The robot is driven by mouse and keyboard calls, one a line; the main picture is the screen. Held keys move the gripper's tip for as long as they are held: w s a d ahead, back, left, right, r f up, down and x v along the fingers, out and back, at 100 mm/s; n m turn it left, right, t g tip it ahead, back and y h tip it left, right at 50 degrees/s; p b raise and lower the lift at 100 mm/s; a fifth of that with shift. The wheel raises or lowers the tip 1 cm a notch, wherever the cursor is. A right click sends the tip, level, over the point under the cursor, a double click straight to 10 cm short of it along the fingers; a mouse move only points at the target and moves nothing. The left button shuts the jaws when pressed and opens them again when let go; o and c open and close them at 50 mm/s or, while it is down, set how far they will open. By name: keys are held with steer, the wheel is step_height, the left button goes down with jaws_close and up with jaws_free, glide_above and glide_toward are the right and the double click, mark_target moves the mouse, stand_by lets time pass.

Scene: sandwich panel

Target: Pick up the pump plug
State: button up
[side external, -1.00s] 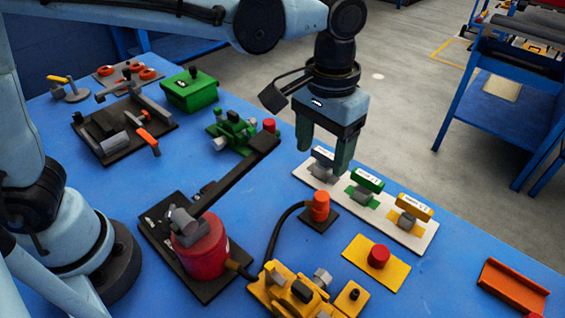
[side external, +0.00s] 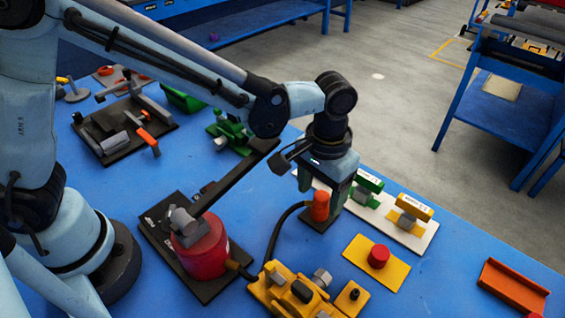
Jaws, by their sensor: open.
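The pump plug, an orange cylinder (side external: 320,207), stands upright on a small dark base (side external: 319,222). A black hose (side external: 275,232) runs from it to the red pump (side external: 201,251). My gripper (side external: 322,188) points down at the plug with its jaws open. One finger shows at the plug's upper left and the other at its right. The plug's top lies between or just below the fingertips; I cannot tell whether they touch it.
A white panel (side external: 420,240) with a green and a yellow plug lies behind at right, partly hidden by my gripper. A yellow plate with a red button (side external: 378,257) is to the right. A yellow device (side external: 292,290) is in front. A black lever (side external: 236,176) rises at left.

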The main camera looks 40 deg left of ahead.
mark_target(322, 195)
steer(key=shift+w+d+f, duration=0.1)
steer(key=shift+f, duration=1.5)
steer(key=c, duration=1.2)
steer(key=shift+r, duration=0.1)
